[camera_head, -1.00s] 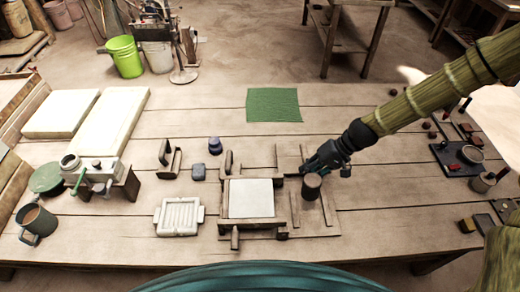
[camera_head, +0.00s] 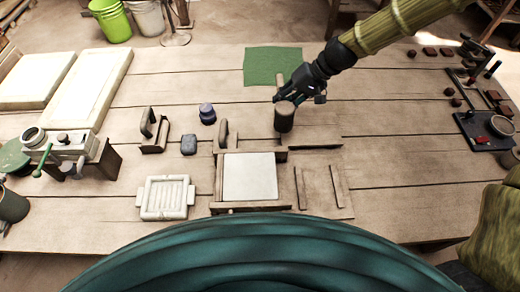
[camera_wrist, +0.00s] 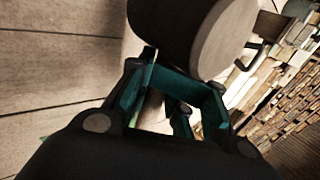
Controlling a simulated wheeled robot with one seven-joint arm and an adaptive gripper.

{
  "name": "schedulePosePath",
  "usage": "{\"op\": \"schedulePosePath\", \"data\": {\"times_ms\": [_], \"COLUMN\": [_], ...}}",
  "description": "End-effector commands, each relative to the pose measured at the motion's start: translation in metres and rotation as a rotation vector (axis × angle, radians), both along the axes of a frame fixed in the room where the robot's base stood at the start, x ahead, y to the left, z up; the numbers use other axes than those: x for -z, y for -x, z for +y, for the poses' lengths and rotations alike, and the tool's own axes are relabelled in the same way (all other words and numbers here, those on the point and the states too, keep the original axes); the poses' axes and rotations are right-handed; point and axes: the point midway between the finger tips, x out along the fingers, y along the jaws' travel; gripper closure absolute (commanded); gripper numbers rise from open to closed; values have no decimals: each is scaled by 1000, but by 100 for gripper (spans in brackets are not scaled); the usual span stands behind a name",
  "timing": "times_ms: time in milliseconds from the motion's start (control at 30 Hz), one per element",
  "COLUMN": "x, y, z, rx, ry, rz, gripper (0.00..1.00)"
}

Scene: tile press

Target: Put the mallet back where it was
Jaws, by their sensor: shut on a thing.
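The mallet, with a dark cylindrical head (camera_head: 284,117) and a short light handle, is in my gripper (camera_head: 282,95). The jaws are shut around the handle, and the head hangs on the near side, apparently above the table. The green cloth (camera_head: 262,67) lies flat just behind the gripper. In the wrist view the mallet head (camera_wrist: 178,32) fills the top, beyond my gripper's teal fingers (camera_wrist: 168,95); the handle is mostly hidden between them.
The wooden press frame with a white slab (camera_head: 250,176) stands front centre, beside a railed board (camera_head: 322,190). A dark blue jar (camera_head: 207,114) and grey block (camera_head: 188,145) stand left. A dark tray (camera_head: 484,130) is at right. The table right of the gripper is largely clear.

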Motion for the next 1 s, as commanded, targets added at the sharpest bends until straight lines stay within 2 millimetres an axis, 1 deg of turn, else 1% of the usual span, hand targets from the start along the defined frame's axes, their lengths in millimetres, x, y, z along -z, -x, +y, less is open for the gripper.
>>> {"op": "schedulePosePath", "data": {"times_ms": [33, 300, 500, 633, 733, 900, 1000], "x": [8, 0, -5, -4, 7, 32, 42], "y": [-3, -11, -13, -13, -13, -13, -13], "z": [8, 47, 63, 67, 68, 68, 68], "rx": [-2, -3, -1, 0, 0, 0, 0], "ry": [0, -2, -1, -1, -2, -2, -2], "rz": [-5, -13, -14, -13, -10, -10, -12], "gripper": [100, 100, 100, 100, 100, 100, 100]}}
